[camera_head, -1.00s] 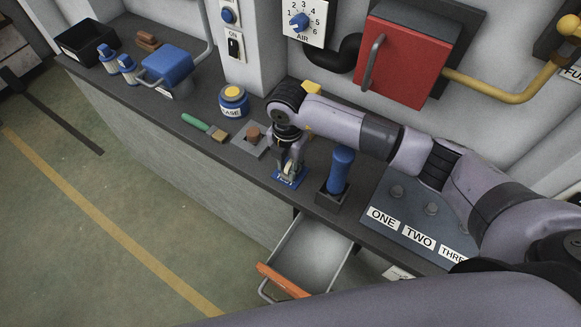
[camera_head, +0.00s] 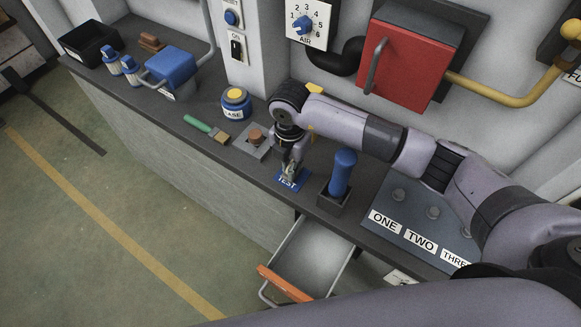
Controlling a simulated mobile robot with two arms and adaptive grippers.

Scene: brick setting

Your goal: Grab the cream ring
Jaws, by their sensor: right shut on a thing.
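My right gripper (camera_head: 288,170) reaches down from the arm on the right to just above a blue pad marked TEST (camera_head: 287,184) on the dark bench top. It is shut on the cream ring, which is small here and mostly hidden by the fingers. I cannot tell whether the ring touches the pad. My left gripper is not in view.
A blue-handled lever (camera_head: 341,172) stands close right of the gripper. A brown knob on a grey plate (camera_head: 248,147), a green brush (camera_head: 199,123) and a yellow-lidded jar (camera_head: 236,104) lie to the left. An open drawer (camera_head: 312,258) juts out below the bench.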

